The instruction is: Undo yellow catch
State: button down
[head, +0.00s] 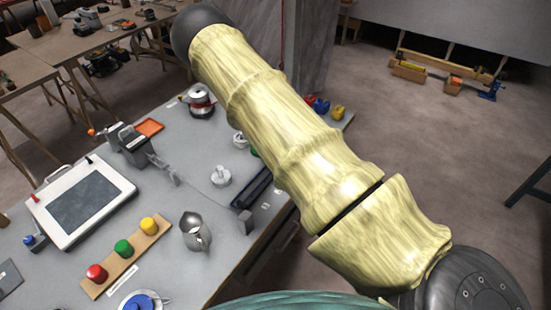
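I cannot make out for certain which thing is the yellow catch. A yellow knob (149,226) sits at the right end of a wooden strip (137,250), beside a green one and a red one. Another small yellow piece (338,111) lies near the table's far right corner, next to blue and red pieces; its shape is too small to tell. A white-framed panel (118,189) with a dark grey face lies at the left, with small red and blue parts at its left side. My pale yellow arm crosses the picture, hiding part of the table; my gripper is not in view.
The grey table (180,275) also bears a metal jug (194,232), a grey clamp-like device (133,146), a white knobbed part (221,176) and a plate with a blue item (140,302). Brown workbenches (70,45) stand behind. Open floor (440,140) lies at right.

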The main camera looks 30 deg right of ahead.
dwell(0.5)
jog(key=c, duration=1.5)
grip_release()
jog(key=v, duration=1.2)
